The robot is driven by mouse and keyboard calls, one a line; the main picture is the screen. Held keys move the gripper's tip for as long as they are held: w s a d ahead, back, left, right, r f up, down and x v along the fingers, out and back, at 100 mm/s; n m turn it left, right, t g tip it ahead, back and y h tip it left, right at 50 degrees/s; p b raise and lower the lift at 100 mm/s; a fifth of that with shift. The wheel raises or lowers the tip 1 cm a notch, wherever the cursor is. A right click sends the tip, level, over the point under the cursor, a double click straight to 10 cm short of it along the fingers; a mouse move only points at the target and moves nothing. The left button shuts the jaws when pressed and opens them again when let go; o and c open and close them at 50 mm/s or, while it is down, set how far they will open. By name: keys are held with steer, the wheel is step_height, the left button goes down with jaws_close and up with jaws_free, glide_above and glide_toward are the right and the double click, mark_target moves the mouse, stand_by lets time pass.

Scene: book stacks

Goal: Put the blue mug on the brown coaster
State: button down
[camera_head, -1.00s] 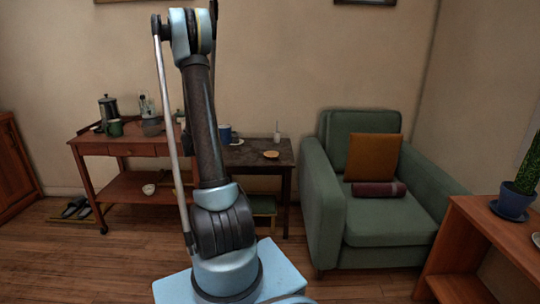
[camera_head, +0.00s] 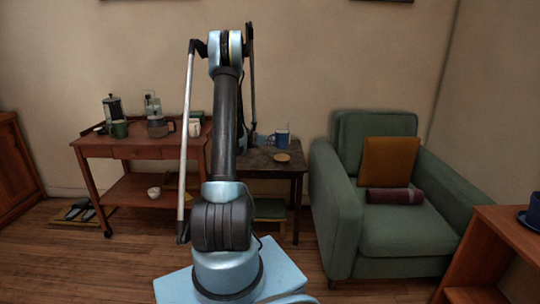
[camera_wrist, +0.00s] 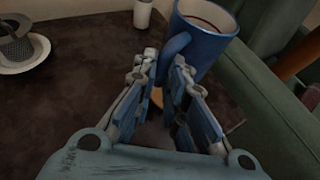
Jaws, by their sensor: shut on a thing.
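The blue mug (camera_head: 282,139) is upright, with dark liquid inside, near the right end of the dark side table. In the wrist view the mug (camera_wrist: 208,40) is just beyond my fingertips. My gripper (camera_wrist: 166,68) is shut on its handle. The brown coaster (camera_head: 282,157) is a small round tan disc near the table's right edge, just below the mug in the head view. A brownish patch partly hidden by my fingers in the wrist view may be the coaster. I cannot tell the exact gap between mug and table.
The dark table (camera_head: 262,161) stands beside the green armchair (camera_head: 372,235). In the wrist view, a white saucer (camera_wrist: 32,60) with a dark mesh item lies at left, and a white cylinder (camera_wrist: 142,13) stands behind. A wooden cart (camera_head: 120,150) with pots stands left.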

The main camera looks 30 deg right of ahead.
steer(key=shift+s+d+f, duration=0.1)
steer(key=shift+f, duration=3.05)
steer(key=c, duration=1.6)
jaws_free()
steer(key=shift+c, duration=0.2)
